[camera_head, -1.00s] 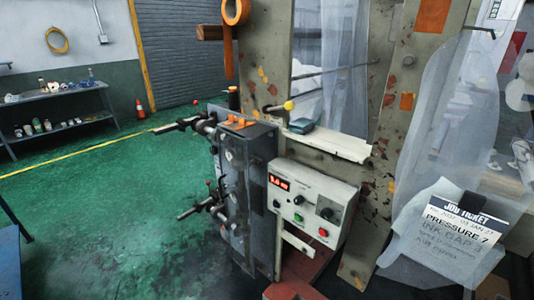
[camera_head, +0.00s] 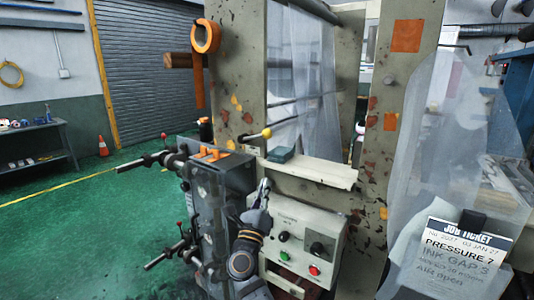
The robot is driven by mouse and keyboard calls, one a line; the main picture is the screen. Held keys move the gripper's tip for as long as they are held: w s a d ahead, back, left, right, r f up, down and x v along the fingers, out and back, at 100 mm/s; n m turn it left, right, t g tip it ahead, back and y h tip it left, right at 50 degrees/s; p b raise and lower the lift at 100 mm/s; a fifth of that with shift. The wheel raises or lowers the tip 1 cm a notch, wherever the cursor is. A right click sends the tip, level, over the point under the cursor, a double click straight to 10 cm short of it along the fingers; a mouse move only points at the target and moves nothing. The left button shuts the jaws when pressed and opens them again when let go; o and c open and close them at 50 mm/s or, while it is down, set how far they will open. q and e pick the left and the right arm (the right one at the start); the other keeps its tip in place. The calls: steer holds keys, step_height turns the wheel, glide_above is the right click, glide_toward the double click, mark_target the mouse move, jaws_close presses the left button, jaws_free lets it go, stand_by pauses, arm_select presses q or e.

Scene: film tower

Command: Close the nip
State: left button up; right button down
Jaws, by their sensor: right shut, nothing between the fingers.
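The printing machine (camera_head: 235,60) has a worn beige frame. A lever with a yellow knob (camera_head: 267,132) sticks out at its left post, knob toward the right. The frames do not label which part works the nip. My right gripper (camera_head: 264,186) is shut and empty, pointing up, in front of the left part of the beige control panel (camera_head: 306,226) and below the yellow knob, apart from it. Dark roller levers (camera_head: 140,163) project left from the grey unit (camera_head: 225,175). My left gripper is not in view.
A white ledge (camera_head: 310,168) with a teal block (camera_head: 281,154) lies right of the knob. A job ticket (camera_head: 462,245) reading "PRESSURE 7" hangs at lower right by clear film. Orange tape (camera_head: 205,36) hangs at upper left. Green floor (camera_head: 100,230) at left is free.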

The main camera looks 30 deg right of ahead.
mark_target(255, 137)
steer(key=a+r+p+x, duration=0.2)
steer(key=p+x, duration=0.4)
steer(key=x, duration=0.7)
steer(key=shift+w+r, duration=0.15)
steer(key=shift+w, duration=0.15)
steer(key=shift+w, duration=0.1)
